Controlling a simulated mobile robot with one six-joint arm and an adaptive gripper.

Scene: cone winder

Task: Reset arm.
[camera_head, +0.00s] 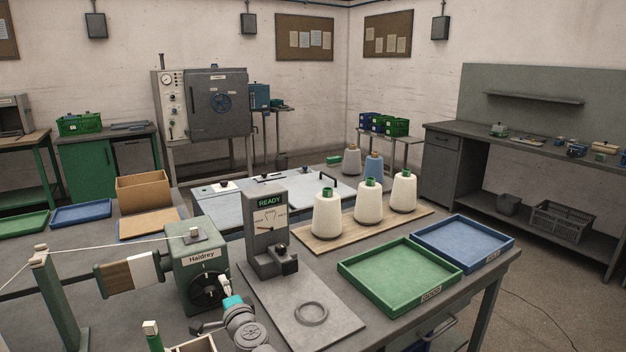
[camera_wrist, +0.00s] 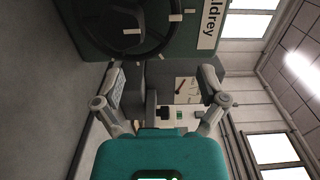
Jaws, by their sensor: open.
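My gripper (camera_wrist: 160,74) is open and empty in the wrist view, its two fingers spread apart. In the head view my arm end, with a teal part, is at the bottom centre, just below the green winder (camera_head: 195,262) labelled Haldrey. In the wrist view the winder (camera_wrist: 190,45) fills the top, with its dark handwheel (camera_wrist: 135,25) close to the left finger. Beyond the fingers stands the grey gauge unit (camera_wrist: 185,88). In the head view this gauge unit (camera_head: 268,225) shows READY on its display.
Three cream cones (camera_head: 368,200) stand on a wooden board (camera_head: 310,241). An empty green tray (camera_head: 350,285) and blue tray (camera_head: 505,240) lie to the right. A grey ring (camera_head: 311,313) lies on the gauge unit's plate. A thread post (camera_head: 58,300) stands at the left.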

